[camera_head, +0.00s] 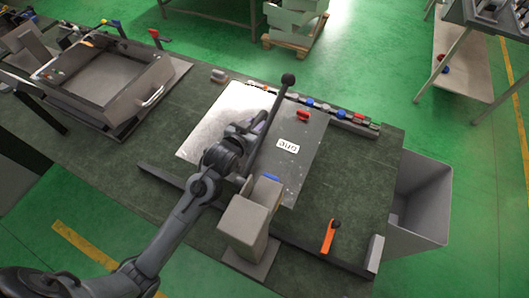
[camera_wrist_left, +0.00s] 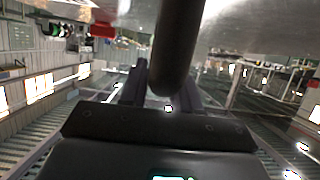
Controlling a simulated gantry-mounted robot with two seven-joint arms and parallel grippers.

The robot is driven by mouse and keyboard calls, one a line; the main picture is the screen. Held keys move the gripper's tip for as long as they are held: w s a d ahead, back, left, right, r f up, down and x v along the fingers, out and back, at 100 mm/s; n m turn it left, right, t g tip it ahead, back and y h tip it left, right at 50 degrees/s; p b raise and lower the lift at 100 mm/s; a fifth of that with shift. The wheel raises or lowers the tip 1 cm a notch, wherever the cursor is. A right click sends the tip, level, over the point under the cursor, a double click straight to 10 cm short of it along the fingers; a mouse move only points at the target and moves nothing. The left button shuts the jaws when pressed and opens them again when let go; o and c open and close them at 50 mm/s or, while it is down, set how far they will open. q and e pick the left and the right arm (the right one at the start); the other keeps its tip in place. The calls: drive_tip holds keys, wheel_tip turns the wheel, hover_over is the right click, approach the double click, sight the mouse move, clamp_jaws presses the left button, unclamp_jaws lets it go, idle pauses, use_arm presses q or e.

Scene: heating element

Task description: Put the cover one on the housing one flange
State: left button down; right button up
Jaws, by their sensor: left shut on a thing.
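The cover one (camera_head: 290,180) is a flat grey metal plate with a white "one" label, upside down in the head view, over the green work table. Its shiny surface fills the top of the left wrist view (camera_wrist_left: 260,18). My left gripper (camera_head: 247,130) is over the plate's left part, shut on a long dark bar (camera_head: 272,112) with a ball end. In the left wrist view this bar (camera_wrist_left: 180,45) runs between the fingers. Whether it is fixed to the plate is hidden. I cannot make out the housing one flange; the plate may hide it. My right gripper is not in view.
An open metal box (camera_head: 110,75) with a side handle stands at the back left. Several colored clamps (camera_head: 325,108) line the table's back edge. A grey block (camera_head: 245,225) and an orange lever (camera_head: 328,237) are in front. A grey bin (camera_head: 425,200) is right.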

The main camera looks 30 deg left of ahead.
sight(243, 158)
use_arm(q)
drive_tip(key=shift+d+f+b, duration=0.15)
drive_tip(key=shift+f+b, duration=0.4)
drive_tip(key=shift+f, duration=4.2)
drive_tip(key=c, duration=0.8)
unclamp_jaws()
drive_tip(key=shift+f, duration=0.1)
drive_tip(key=shift+s, duration=0.15)
drive_tip(key=p+v, duration=0.1)
drive_tip(key=v, duration=1)
drive_tip(key=shift+s, duration=0.3)
drive_tip(key=s+d+f+g, duration=0.1)
drive_tip(key=s+g, duration=0.1)
drive_tip(key=s, duration=0.1)
drive_tip(key=s+d+f+m+g, duration=0.1)
drive_tip(key=s+g, duration=0.1)
drive_tip(key=s, duration=0.1)
drive_tip(key=s+d+f+g+h, duration=0.1)
drive_tip(key=s+f, duration=0.1)
drive_tip(key=s, duration=0.1)
drive_tip(key=shift+s+g, duration=0.4)
drive_tip(key=s+g, duration=0.1)
drive_tip(key=s, duration=0.2)
drive_tip(key=s+m+g, duration=0.1)
drive_tip(key=s, duration=0.1)
drive_tip(key=s+d+g, duration=0.1)
drive_tip(key=s+g, duration=0.1)
drive_tip(key=s, duration=0.1)
drive_tip(key=shift+s+f+m, duration=0.3)
drive_tip(key=shift+s+f, duration=0.05)
